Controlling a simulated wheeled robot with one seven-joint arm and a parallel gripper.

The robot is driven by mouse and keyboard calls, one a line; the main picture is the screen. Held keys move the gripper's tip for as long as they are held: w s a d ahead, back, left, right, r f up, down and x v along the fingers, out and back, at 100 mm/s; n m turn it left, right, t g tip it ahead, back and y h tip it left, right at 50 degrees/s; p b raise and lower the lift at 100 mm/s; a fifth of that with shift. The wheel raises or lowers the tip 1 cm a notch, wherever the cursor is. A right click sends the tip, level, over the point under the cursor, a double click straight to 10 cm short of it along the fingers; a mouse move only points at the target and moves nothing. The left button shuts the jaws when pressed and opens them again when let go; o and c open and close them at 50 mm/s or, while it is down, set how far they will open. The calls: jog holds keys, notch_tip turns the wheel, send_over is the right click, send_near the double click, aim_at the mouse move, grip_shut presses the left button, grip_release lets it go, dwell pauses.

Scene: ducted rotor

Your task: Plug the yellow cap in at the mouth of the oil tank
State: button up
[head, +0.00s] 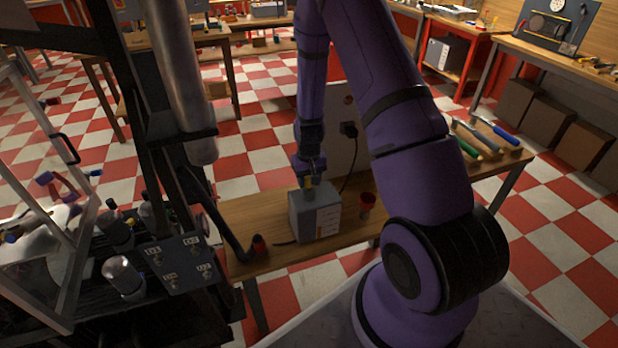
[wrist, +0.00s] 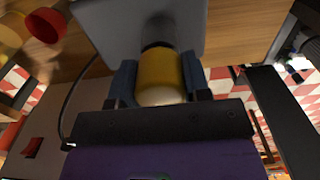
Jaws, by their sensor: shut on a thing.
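The yellow cap (wrist: 160,76) is held between the two fingers of my gripper (wrist: 160,84), which is shut on it. In the head view the cap (head: 308,183) shows as a small yellow spot under my gripper (head: 308,172), just over the top of a grey box-shaped tank (head: 298,213) with a pale label. In the wrist view a dark round neck (wrist: 158,32) lies in line with the cap, against the grey tank face (wrist: 110,18). The cap's far end meets or overlaps this neck; I cannot tell how deep it sits.
The tank stands on a wooden bench (head: 262,212). A red cup (head: 367,204) stands right of it, and a dark hose with a red end (head: 259,245) lies left. A pale panel with a black plug (head: 349,129) rises behind. Tools (head: 470,140) lie at the bench's right end.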

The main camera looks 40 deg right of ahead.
jog(key=shift+f, duration=0.3)
jog(key=o, duration=1)
jog(key=shift+c, duration=0.2)
jog(key=shift+r, duration=0.1)
notch_tip(320, 180, up, 11)
jog(key=shift+f, duration=0.15)
